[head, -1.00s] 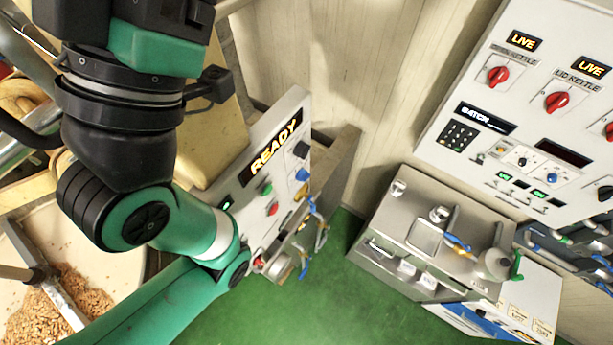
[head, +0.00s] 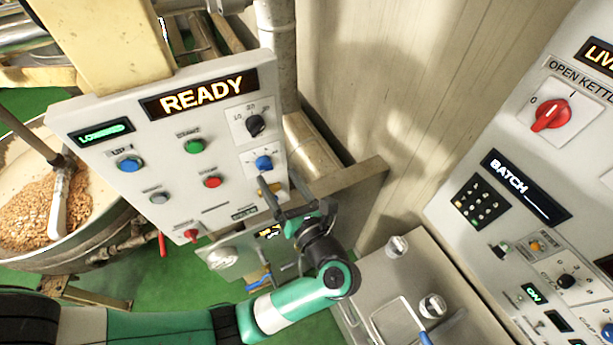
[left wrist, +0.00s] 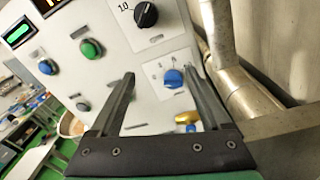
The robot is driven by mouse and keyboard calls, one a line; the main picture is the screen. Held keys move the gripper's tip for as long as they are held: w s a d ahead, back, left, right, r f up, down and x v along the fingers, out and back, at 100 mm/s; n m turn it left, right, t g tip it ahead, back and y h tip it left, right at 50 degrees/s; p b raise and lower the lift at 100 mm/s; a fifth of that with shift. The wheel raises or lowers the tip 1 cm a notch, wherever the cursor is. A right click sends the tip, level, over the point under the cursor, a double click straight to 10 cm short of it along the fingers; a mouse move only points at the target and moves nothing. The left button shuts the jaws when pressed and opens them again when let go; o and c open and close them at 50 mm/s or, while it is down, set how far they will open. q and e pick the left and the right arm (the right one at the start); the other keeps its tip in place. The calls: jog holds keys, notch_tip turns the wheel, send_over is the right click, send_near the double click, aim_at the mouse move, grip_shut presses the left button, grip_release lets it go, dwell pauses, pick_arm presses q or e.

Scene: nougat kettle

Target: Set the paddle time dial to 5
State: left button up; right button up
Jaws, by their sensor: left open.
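The kettle's control panel (head: 110,150) carries a black dial (head: 255,125) marked in tens and a smaller blue dial (head: 263,162) below it. The lettering is too small to tell which is the paddle time dial. My left gripper (head: 298,200) is open and empty, just below and right of the blue dial in the head view. In the left wrist view, the blue dial (left wrist: 173,79) appears between the two fingertips, with the panel behind it, and no contact is visible. The black dial (left wrist: 146,14) is above them. My right gripper is not in view.
Green (head: 194,146), red (head: 213,182) and blue (head: 130,164) buttons are left of the dials. A yellow part (left wrist: 187,117) is below the blue dial. A pipe (left wrist: 245,85) runs right of the panel. A steel cabinet (head: 385,275) stands at lower right.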

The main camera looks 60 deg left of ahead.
pick_arm(q)
jog(key=m+b, duration=0.1)
send_near(267, 169)
jog(key=d, duration=0.2)
jog(key=shift+m+t, duration=0.3)
jog(key=shift+t, duration=0.3)
jog(key=a, duration=0.8)
jog(key=w+a+p, duration=0.1)
jog(key=a, duration=0.3)
jog(key=shift+f, duration=0.1)
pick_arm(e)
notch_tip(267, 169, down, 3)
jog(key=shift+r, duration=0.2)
pick_arm(q)
grip_shut()
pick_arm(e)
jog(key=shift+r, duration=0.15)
